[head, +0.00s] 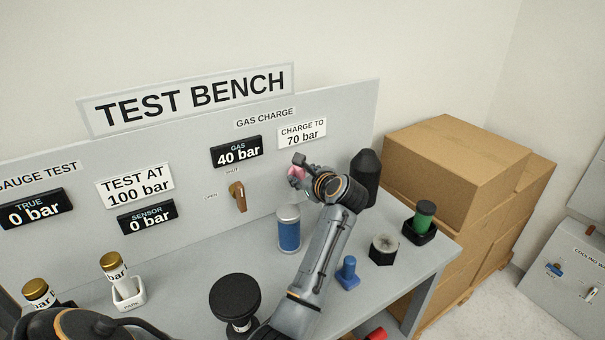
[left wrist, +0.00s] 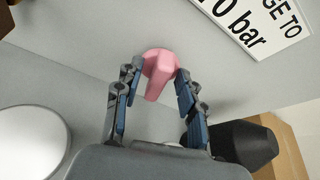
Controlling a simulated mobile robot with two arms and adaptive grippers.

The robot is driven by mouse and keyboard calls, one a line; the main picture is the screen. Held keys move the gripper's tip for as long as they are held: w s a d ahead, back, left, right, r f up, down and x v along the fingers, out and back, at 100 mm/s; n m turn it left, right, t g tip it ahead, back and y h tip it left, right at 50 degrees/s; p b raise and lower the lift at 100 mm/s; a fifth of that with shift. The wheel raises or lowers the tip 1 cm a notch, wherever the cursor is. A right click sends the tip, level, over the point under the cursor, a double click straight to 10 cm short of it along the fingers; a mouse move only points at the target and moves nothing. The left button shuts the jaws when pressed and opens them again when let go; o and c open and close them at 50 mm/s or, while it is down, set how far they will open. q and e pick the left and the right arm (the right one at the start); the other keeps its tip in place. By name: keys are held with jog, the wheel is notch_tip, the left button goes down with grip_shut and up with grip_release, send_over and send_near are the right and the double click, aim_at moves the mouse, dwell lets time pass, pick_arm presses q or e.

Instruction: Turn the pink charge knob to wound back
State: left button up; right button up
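The pink charge knob (head: 296,172) sits on the grey bench panel under the "CHARGE TO 70 bar" label, partly hidden by my left gripper (head: 300,166). In the left wrist view the pink knob (left wrist: 160,72) shows its raised grip bar pointing down in the picture. My left gripper (left wrist: 159,72) is open, with one finger on each side of the knob and gaps beside the bar. I cannot tell whether the fingertips touch the knob's base. The gas display (head: 237,152) reads 40 bar. My right gripper is not in view.
A brown gas lever (head: 238,196) is on the panel left of the knob. A blue cylinder (head: 289,230), black bottle (head: 365,178), black nut-shaped part (head: 383,250) and blue part (head: 348,272) stand near my arm. Cardboard boxes (head: 440,165) are at the right.

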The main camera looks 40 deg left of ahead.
pick_arm(q)
grip_shut()
jog(key=shift+w+d+m+g+y, duration=0.1)
jog(key=shift+w+m+g+y, duration=0.05)
jog(key=shift+m+g, duration=0.35)
jog(key=shift+w+d+m+g+y, duration=0.15)
jog(key=shift+m+g, duration=0.15)
jog(key=shift+m, duration=0.3)
jog(key=shift+w+m+g+y+b, duration=0.15)
jog(key=shift+m+g+b, duration=0.15)
jog(key=shift+m, duration=0.3)
jog(key=shift+m+g+y+b, duration=0.2)
jog(key=shift+m+g, duration=0.2)
jog(key=shift+m, duration=0.2)
grip_release()
